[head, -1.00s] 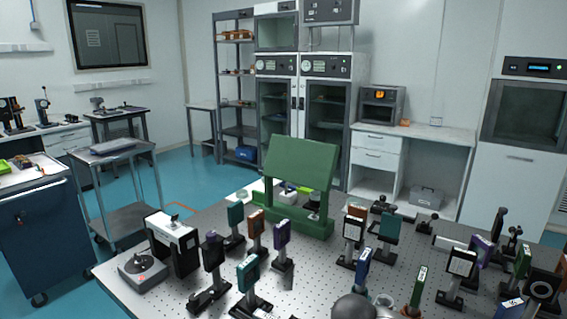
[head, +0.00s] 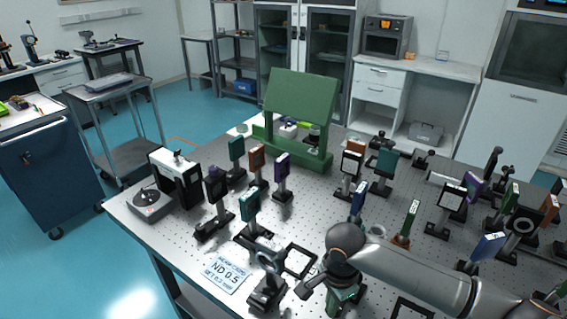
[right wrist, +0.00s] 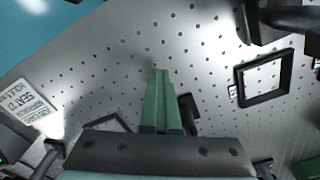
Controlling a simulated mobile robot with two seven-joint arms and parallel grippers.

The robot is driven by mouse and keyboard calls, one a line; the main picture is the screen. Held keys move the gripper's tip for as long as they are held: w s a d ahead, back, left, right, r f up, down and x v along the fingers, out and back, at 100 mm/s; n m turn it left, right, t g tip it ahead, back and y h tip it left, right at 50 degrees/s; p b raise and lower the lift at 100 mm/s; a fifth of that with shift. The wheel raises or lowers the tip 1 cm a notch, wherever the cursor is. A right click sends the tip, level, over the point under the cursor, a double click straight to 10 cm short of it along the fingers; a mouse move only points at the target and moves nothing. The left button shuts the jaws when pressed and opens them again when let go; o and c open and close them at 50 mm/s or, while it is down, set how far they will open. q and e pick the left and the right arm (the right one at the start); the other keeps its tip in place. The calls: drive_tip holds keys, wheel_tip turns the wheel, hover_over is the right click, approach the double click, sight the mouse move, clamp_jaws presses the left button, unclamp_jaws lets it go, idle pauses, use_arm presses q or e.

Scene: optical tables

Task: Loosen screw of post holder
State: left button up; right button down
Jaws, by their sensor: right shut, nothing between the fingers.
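Several optic mounts stand on post holders on the perforated optical table (head: 150,222). The nearest is a dark round mount on a post holder (head: 268,290) at the front edge, beside a white label. I cannot tell which holder's screw the task means, and no screw is clear. My right gripper (head: 343,300) hangs below its dark wrist, right of that mount. In the right wrist view its green fingers (right wrist: 161,72) are shut with nothing between them, above the table's holes. A dark part (right wrist: 190,108) shows just right of the fingers, partly hidden. My left gripper is out of view.
Another black outline (right wrist: 265,78) shows in the right wrist view. A green stand (head: 300,115) is at the back. Mounts crowd the right side.

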drive_tip(key=shift+w, duration=0.6)
drive_tip(key=shift+s+a, duration=0.1)
drive_tip(key=shift+a, duration=0.25)
wheel_tip(320, 180, up, 6)
drive_tip(key=shift+a, duration=0.15)
